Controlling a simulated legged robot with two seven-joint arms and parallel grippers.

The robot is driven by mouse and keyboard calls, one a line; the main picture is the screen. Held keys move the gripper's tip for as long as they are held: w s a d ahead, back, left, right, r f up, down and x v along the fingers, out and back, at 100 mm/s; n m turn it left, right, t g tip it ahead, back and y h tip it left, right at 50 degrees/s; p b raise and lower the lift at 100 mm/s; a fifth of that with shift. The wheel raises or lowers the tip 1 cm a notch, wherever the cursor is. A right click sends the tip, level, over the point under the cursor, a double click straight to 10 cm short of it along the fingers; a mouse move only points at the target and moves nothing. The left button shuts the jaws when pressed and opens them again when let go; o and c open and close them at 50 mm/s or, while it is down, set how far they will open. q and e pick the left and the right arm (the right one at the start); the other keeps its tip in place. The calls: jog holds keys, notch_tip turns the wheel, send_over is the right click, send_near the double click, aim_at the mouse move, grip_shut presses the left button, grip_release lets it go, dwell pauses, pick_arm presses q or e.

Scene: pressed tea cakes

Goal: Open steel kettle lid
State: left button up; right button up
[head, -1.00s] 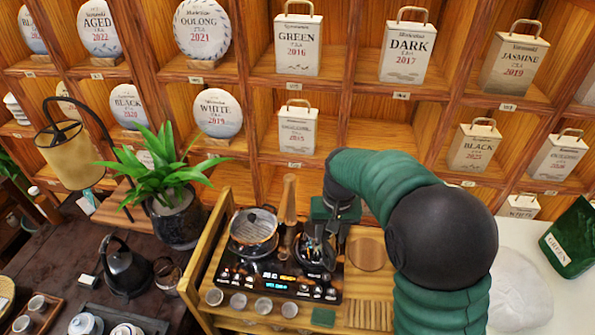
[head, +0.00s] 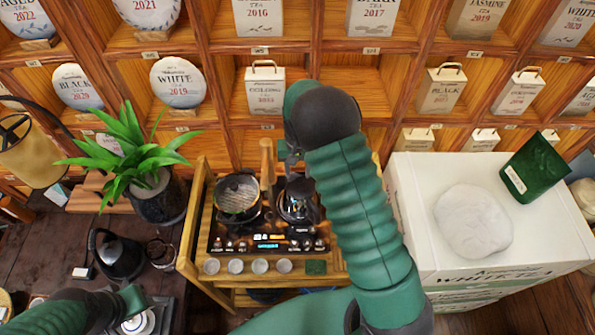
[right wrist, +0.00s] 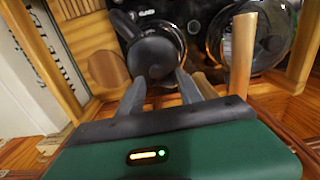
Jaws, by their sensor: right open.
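The steel kettle (head: 297,203) stands on the right burner of the black stove (head: 240,243), partly shaded by my right arm. In the right wrist view its dark round top (right wrist: 155,52) lies just ahead of my right gripper (right wrist: 158,92). The fingers are spread, with nothing visible held between them. I cannot tell whether they touch the kettle. In the head view only a green part of the right gripper shows above the kettle. My left gripper (head: 135,299) is at the bottom left, away from the stove; its fingers are unclear.
A mesh-topped glass pot (head: 237,196) stands on the left burner. A wooden handle (head: 267,160) rises between it and the kettle. Several small cups (head: 236,266) line the stove's front. A black kettle (head: 118,256) and plant (head: 150,185) stand left. A white box (head: 420,195) is at right.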

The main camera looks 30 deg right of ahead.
aim_at(301, 185)
jog(key=shift+s+f, duration=0.15)
jog(key=shift+f, duration=0.35)
jog(key=shift+s+a+f, duration=0.1)
jog(key=shift+s+f, duration=0.2)
jog(key=shift+s, duration=0.05)
jog(key=shift+f, duration=0.1)
jog(key=shift+w+d+f, duration=0.1)
jog(key=shift+w+d, duration=0.1)
jog(key=shift+d, duration=0.05)
jog(key=c, duration=0.4)
jog(key=shift+a, duration=0.1)
grip_shut()
